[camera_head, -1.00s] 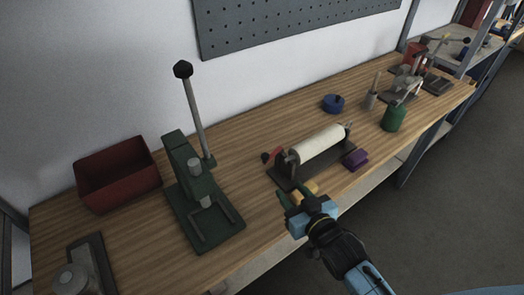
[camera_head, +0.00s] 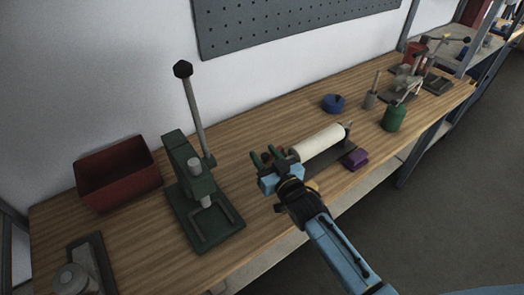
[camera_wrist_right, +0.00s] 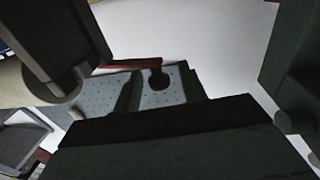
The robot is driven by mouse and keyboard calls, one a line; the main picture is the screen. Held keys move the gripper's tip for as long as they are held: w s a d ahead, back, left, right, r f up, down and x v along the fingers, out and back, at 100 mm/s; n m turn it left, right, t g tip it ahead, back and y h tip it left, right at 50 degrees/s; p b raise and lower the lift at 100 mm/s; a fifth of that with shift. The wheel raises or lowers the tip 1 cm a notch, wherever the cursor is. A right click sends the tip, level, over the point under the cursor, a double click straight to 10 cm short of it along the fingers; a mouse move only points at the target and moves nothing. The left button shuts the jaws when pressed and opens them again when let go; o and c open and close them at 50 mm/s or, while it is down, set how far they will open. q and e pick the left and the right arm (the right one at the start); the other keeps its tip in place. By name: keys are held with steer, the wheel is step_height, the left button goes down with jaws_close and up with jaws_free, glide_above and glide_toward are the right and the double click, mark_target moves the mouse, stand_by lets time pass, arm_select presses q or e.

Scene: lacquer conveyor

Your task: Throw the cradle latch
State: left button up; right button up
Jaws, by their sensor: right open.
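The cradle (camera_head: 325,156) is a dark base on the bench, with a pale roller (camera_head: 318,142) lying across it. The roller shows at the left edge of the right wrist view (camera_wrist_right: 22,82), beside a dark end block. The latch is a red-brown lever (camera_wrist_right: 128,65) with a dark round knob (camera_wrist_right: 158,79). My right gripper (camera_head: 265,156) is at the cradle's left end, open, its dark green fingers apart. In the wrist view the knob shows between the fingertips (camera_wrist_right: 160,88); I cannot tell whether they touch it. In the head view the gripper hides most of the latch.
A green lever press (camera_head: 203,200) stands left of my right gripper, with a red bin (camera_head: 118,172) beyond. A blue roll (camera_head: 333,103) and green bottle (camera_head: 393,118) stand further back. Bare wood lies behind the cradle.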

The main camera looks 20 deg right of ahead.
steer(key=shift+x, duration=0.95)
jaws_close()
